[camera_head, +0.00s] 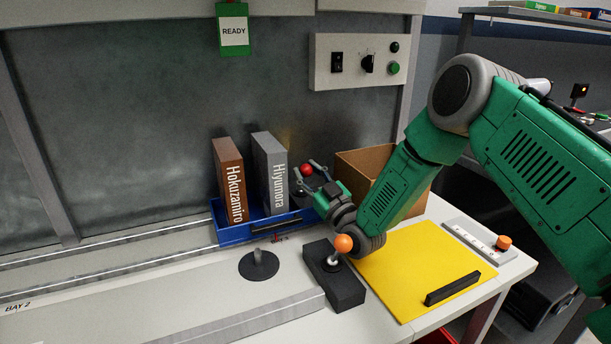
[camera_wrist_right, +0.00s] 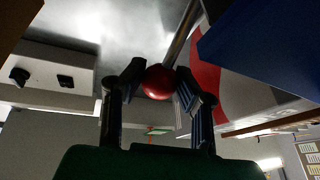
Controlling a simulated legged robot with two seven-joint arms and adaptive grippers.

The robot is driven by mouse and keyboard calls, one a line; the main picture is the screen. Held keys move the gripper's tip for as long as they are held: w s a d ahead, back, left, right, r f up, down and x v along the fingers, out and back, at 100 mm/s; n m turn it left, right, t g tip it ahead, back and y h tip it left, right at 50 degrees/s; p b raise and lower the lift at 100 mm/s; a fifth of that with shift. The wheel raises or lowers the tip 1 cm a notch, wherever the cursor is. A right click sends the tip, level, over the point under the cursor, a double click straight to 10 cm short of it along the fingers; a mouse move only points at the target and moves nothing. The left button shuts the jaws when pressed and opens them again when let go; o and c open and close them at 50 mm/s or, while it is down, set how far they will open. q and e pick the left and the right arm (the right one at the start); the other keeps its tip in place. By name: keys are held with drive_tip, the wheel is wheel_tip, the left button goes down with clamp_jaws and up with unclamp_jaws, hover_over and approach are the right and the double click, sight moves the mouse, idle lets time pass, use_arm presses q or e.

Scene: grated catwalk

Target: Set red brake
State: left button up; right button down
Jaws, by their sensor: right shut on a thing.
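The red ball knob (camera_head: 307,170) of the brake lever shows behind the blue tray's right end. My right gripper (camera_head: 312,178) reaches in from the right with its fingers around the knob. In the right wrist view the red knob (camera_wrist_right: 158,82) sits between the two fingertips of my right gripper (camera_wrist_right: 155,85), which is shut on it. A metal rod (camera_wrist_right: 181,40) runs from the knob up and to the right. A red and white surface (camera_wrist_right: 204,82) lies beyond it. The lever's base is hidden in the head view. My left gripper is in neither view.
A blue tray (camera_head: 231,238) holds a brown box (camera_head: 229,180) and a grey box (camera_head: 270,170), close left of my gripper. An orange-knobbed joystick (camera_head: 343,244) stands below my wrist. A cardboard box (camera_head: 362,160) is behind my forearm. A yellow mat (camera_head: 410,265) lies at right.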

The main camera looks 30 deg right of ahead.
drive_tip(key=shift+s+f, duration=0.15)
drive_tip(key=shift+f, duration=0.1)
drive_tip(key=c, duration=1.2)
unclamp_jaws()
drive_tip(key=shift+s, duration=0.1)
drive_tip(key=shift+s+f, duration=0.2)
drive_tip(key=shift+s, duration=0.1)
drive_tip(key=shift+s+d, duration=0.35)
drive_tip(key=shift+s, duration=1.65)
drive_tip(key=shift+s+d, duration=0.35)
drive_tip(key=shift+s, duration=1.7)
drive_tip(key=shift+s+d, duration=0.35)
drive_tip(key=shift+s, duration=1.65)
